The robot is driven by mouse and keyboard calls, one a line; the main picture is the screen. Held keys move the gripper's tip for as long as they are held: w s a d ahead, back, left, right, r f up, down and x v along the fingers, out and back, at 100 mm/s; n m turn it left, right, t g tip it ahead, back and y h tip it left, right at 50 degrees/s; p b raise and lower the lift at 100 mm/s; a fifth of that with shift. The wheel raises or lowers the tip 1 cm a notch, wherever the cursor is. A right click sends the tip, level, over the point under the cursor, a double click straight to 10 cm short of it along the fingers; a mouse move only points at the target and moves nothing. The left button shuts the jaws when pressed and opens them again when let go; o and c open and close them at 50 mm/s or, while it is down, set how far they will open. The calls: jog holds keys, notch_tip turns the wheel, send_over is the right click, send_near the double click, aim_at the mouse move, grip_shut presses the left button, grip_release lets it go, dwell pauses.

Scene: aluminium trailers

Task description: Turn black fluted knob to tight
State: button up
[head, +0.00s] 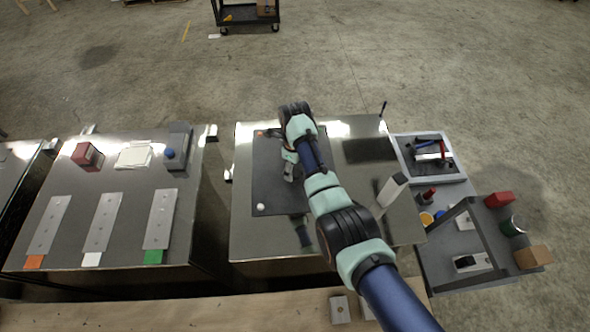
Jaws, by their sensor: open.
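My gripper (290,172) points down over the dark mat (268,185) on the middle metal table. It is small and partly covered by my arm's wrist, and its jaws are open. I cannot pick out a black fluted knob for certain. It may be hidden under or behind my arm. A small white round thing (261,207) lies near the mat's front left corner. Small orange and dark parts (262,133) sit at the mat's far edge. I cannot tell whether my gripper touches anything.
A white upright block (391,189) stands right of my arm. A tool tray (430,157) and a cluttered grey cart lie at the right. A wooden board (170,315) runs along the front.

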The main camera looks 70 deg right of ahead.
aim_at(295, 172)
notch_tip(295, 172, up, 10)
jog(key=shift+f, duration=0.15)
dwell(0.6)
jog(key=w+a+n+t+h, duration=0.1)
jog(key=w+a+n+t, duration=0.1)
jog(key=w+a+n, duration=0.35)
jog(key=w+a+r+n+t+h, duration=0.1)
jog(key=w+a+n+t, duration=0.15)
jog(key=a+n, duration=0.6)
jog(key=w+a+n+t+h, duration=0.1)
jog(key=w+a+n, duration=0.35)
jog(key=a, duration=0.45)
jog(key=s+a+r+n+t+y, duration=0.1)
jog(key=s+a+r+n+t, duration=0.1)
jog(key=a+n, duration=0.4)
jog(key=s+a+r+n+t+y, duration=0.1)
jog(key=s+a+r+n+t, duration=0.2)
jog(key=a+r+n, duration=0.2)
jog(key=s+a+r+n+t+y, duration=0.1)
jog(key=s+a+r+n+t, duration=0.1)
jog(key=a+n, duration=0.5)
jog(key=s+a+r, duration=0.1)
jog(key=a+r, duration=0.1)
jog(key=a, duration=0.1)
jog(key=shift+s+a+n, duration=0.15)
jog(key=shift+a+n, duration=0.2)
jog(key=shift+a, duration=0.05)
